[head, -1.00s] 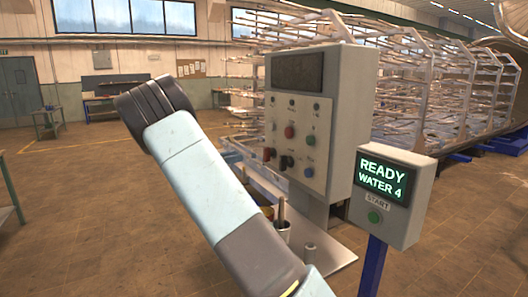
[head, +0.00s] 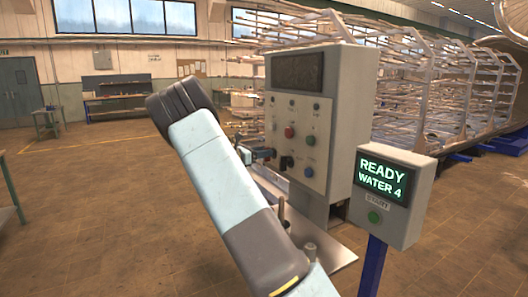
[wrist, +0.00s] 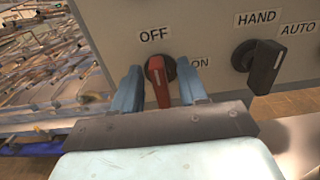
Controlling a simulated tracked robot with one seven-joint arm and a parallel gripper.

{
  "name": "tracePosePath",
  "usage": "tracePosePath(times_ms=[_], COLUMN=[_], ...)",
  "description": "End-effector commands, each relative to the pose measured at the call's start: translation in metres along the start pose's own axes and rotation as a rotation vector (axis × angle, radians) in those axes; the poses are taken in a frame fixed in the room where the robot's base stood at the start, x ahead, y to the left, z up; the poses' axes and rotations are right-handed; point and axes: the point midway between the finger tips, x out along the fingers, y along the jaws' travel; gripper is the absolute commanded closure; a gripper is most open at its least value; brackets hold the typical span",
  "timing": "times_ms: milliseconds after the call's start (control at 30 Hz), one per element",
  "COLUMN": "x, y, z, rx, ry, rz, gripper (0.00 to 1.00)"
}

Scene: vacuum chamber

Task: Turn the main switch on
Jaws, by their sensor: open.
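The main switch (wrist: 157,80) is a red rotary handle on the grey control panel (head: 345,100), with OFF printed above it and ON to its right. In the wrist view the handle stands roughly upright, below OFF. My gripper (wrist: 160,88) is open, with one blue finger on each side of the handle. A gap shows on the left; on the right I cannot tell whether the finger touches. In the head view my gripper (head: 264,154) is at the lower left of the panel face and covers the switch.
A black HAND/AUTO selector (wrist: 265,66) sits close to the right of the switch. A red button (head: 289,132) and other buttons are above. A READY WATER 4 start box (head: 385,195) stands at right, with a pipe rack (head: 440,90) behind. Open floor lies left.

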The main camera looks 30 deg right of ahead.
Motion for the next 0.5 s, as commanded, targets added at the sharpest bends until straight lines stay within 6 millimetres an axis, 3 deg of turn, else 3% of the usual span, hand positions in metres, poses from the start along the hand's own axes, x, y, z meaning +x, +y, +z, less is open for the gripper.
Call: tracePosePath(times_ms=[267, 500], x=[0.0016, 0.0018], y=[-0.0001, -0.0003], z=[-0.0001, -0.0001], rx=[0.0, 0.0], ry=[0.0, 0.0], rz=[0.0, -0.001], gripper=[0.57, 0.79])
